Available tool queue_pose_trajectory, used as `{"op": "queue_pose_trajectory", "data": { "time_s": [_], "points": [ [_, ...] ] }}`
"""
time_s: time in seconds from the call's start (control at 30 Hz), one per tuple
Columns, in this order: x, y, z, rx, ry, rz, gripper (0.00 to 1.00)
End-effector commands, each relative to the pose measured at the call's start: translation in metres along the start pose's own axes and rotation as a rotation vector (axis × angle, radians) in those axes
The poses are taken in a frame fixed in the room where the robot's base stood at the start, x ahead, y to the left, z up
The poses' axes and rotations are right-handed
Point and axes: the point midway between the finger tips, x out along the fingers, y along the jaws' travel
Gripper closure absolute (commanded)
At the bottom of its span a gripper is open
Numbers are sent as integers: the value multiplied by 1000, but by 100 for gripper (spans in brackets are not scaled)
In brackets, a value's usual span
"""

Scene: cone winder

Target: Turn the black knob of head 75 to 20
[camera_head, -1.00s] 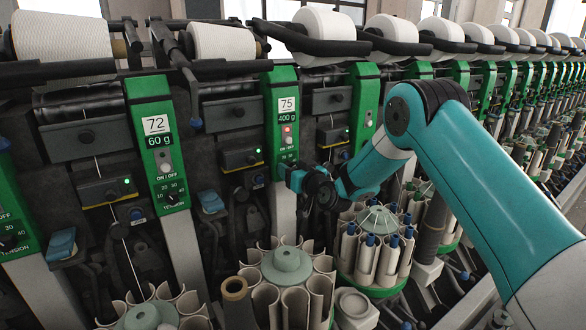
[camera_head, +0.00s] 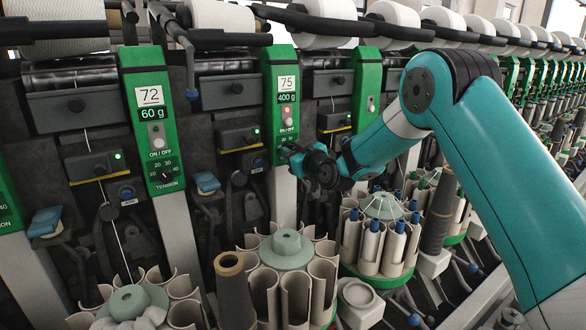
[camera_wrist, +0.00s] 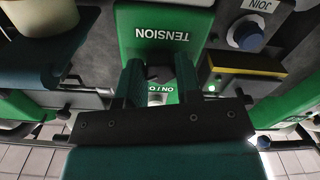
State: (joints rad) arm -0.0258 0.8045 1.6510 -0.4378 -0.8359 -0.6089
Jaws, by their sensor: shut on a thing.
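The green panel of head 75 (camera_head: 281,60) carries its number, a 400 g display (camera_head: 287,98) and an on/off button (camera_head: 288,122). My gripper (camera_head: 288,150) is at the lower end of this panel and hides its tension dial. In the wrist view the panel appears upside down, with the word TENSION (camera_wrist: 162,33) above my gripper (camera_wrist: 158,72). The two fingers are closed around the black knob (camera_wrist: 159,73), which is mostly hidden between them. The knob's pointer and scale numbers cannot be read there.
Head 72's panel (camera_head: 152,110) stands to the left with its own black tension knob (camera_head: 165,175). Bobbin magazines (camera_head: 287,250) stand below the heads. In the wrist view a blue JOIN button (camera_wrist: 246,34) and a yellow-edged box (camera_wrist: 238,75) are close beside the panel.

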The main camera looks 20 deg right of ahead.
Motion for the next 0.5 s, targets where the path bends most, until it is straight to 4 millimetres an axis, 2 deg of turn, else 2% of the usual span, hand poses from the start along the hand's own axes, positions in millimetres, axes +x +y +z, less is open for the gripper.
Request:
{"op": "queue_pose_trajectory", "data": {
  "time_s": [0.03, 0.5],
  "points": [
    [0, -2, 10, -45, 5, 3, 92],
    [0, -2, 8, -493, 3, 3, 92]
  ]
}}
